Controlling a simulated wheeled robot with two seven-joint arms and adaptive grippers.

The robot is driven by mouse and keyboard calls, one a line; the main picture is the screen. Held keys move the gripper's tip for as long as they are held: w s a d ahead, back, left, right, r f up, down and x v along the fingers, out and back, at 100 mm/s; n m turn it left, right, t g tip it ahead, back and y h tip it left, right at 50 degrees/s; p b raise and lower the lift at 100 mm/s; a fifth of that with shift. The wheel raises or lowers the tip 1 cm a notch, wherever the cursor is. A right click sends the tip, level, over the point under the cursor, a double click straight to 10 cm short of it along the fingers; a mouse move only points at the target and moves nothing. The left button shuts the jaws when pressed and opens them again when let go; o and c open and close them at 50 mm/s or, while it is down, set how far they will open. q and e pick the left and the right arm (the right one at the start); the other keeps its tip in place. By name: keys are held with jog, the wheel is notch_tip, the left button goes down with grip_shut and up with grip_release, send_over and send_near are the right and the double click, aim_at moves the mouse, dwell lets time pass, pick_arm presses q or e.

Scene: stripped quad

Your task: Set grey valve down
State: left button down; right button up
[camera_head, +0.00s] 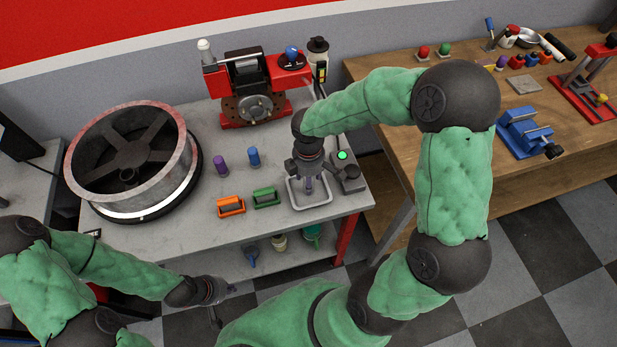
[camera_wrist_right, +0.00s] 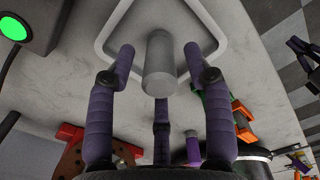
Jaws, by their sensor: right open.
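The grey valve (camera_wrist_right: 160,62) is a plain cylinder in the right wrist view, seen nearly end-on between the fingers of my right gripper (camera_wrist_right: 160,50). Those purple fingers are spread, with a gap on either side of the valve. The valve is over the light grey tray (camera_wrist_right: 108,28); I cannot tell whether it touches the tray floor. In the head view my right gripper (camera_head: 308,180) points down into the tray (camera_head: 310,203) and mostly hides the valve. My left gripper (camera_head: 213,305) is low, in front of the bench; its fingers are too small to read.
A box with a lit green button (camera_head: 343,155) stands right beside the tray. Orange (camera_head: 231,206) and green (camera_head: 265,197) holders are left of it, with purple (camera_head: 221,166) and blue (camera_head: 254,157) cylinders behind. A large wheel rim (camera_head: 130,160) fills the bench's left.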

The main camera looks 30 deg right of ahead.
notch_tip(320, 180, up, 12)
jog(key=p, duration=0.4)
jog(key=shift+r, duration=0.15)
